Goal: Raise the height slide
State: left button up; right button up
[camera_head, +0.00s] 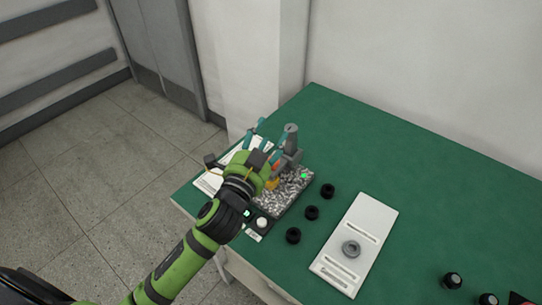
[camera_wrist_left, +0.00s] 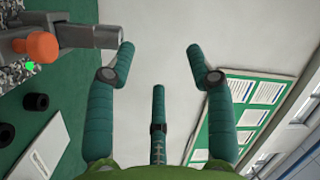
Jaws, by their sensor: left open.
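A measuring stand stands at the table's left end. Its grey upright post (camera_head: 291,140) rises from a speckled granite base (camera_head: 297,190). Grey parts of the stand (camera_wrist_left: 92,35) and an orange knob (camera_wrist_left: 42,46) show at the upper left of the left wrist view. I cannot tell for sure which part is the height slide. My left gripper (camera_head: 265,132) is open and empty in front of and beside the post, hiding part of the stand. Its teal fingers (camera_wrist_left: 160,50) are spread, with the grey parts just left of the left fingertip and no contact visible. My right gripper is not in view.
Several black rings stand right of the base, including one (camera_head: 312,212). A white slotted plate (camera_head: 365,225) with a grey ring (camera_head: 351,249) lies on the green table (camera_head: 420,190). White papers (camera_head: 210,182) lie by the left edge. The wall (camera_head: 400,50) is behind.

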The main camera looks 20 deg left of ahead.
pick_arm(q)
jog(key=w+d+r+m+t+h, duration=0.2)
jog(key=d+r+m+h, duration=0.65)
jog(key=m, duration=0.25)
jog(key=s+d+r+m+g+h, duration=0.1)
jog(key=d+r+m+g+h, duration=0.2)
jog(key=m+h, duration=0.35)
jog(key=m+g+y+p, duration=0.2)
jog(key=m+g+y, duration=1)
jog(key=m+g, duration=0.6)
send_near(282, 159)
jog(key=s+f, duration=0.1)
jog(key=s+d+f+m+t, duration=0.1)
jog(key=s, duration=0.1)
jog(key=s+f+m+t, duration=0.1)
jog(key=s, duration=0.1)
jog(key=shift+d+f, duration=0.2)
jog(key=shift+f, duration=0.05)
jog(key=shift+w+d+f, duration=0.15)
jog(key=shift+d+f, duration=0.05)
jog(key=shift+f, duration=0.4)
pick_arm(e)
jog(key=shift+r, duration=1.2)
